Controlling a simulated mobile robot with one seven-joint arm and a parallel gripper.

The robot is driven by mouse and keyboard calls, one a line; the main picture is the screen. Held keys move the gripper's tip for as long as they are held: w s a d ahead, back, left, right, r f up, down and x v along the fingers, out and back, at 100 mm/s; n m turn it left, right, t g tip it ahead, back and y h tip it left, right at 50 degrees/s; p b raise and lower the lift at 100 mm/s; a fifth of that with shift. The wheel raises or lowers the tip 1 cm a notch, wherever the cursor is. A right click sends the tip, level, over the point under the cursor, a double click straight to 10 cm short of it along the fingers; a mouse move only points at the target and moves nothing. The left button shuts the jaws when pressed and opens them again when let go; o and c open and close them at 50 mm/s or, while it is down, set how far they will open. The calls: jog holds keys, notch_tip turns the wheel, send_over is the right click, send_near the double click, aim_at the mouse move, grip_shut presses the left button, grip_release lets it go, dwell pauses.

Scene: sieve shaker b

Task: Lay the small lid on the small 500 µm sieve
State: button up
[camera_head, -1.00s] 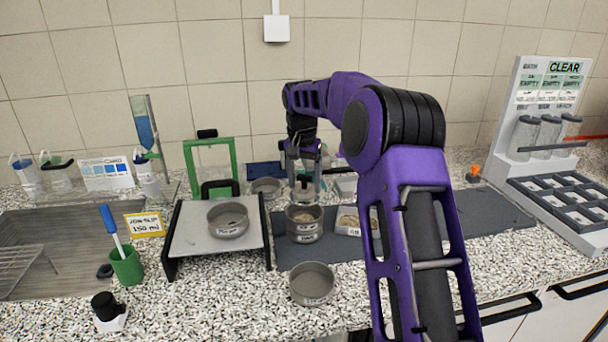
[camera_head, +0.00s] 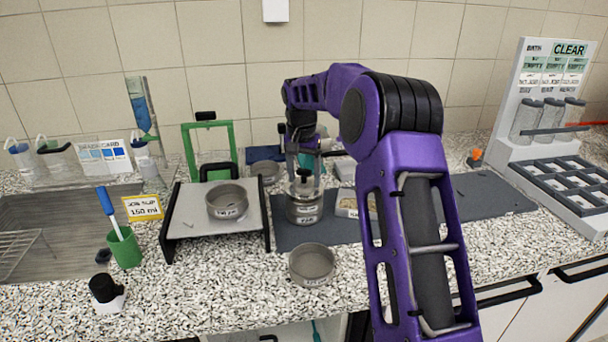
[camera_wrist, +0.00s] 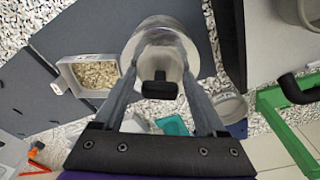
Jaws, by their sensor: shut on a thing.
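My gripper (camera_head: 304,187) points down over the small sieve stack (camera_head: 304,211) on the dark mat. It is shut on the small lid (camera_head: 304,182), a grey round piece with a black knob. The knob (camera_wrist: 158,88) shows between my fingers in the wrist view. The lid is at the top of the stack and covers its opening; whether it is fully seated I cannot tell. The stack has pale labels on its front, too small to read, so I cannot confirm the 500 µm marking. The fingers partly hide the lid's edge.
A grey sieve (camera_head: 228,201) stands on the raised plate (camera_head: 186,220) at left. An empty sieve (camera_head: 312,265) stands in front on the counter. A tray of grains (camera_wrist: 92,75) is close beside the stack. A green frame (camera_head: 208,145) stands behind left.

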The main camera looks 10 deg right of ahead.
jog(key=shift+f, duration=0.55)
dwell(0.9)
jog(key=o, duration=1.5)
notch_tip(320, 180, up, 2)
jog(key=shift+r+p, duration=0.25)
jog(key=shift+p, duration=0.75)
jog(key=shift+r, duration=2.25)
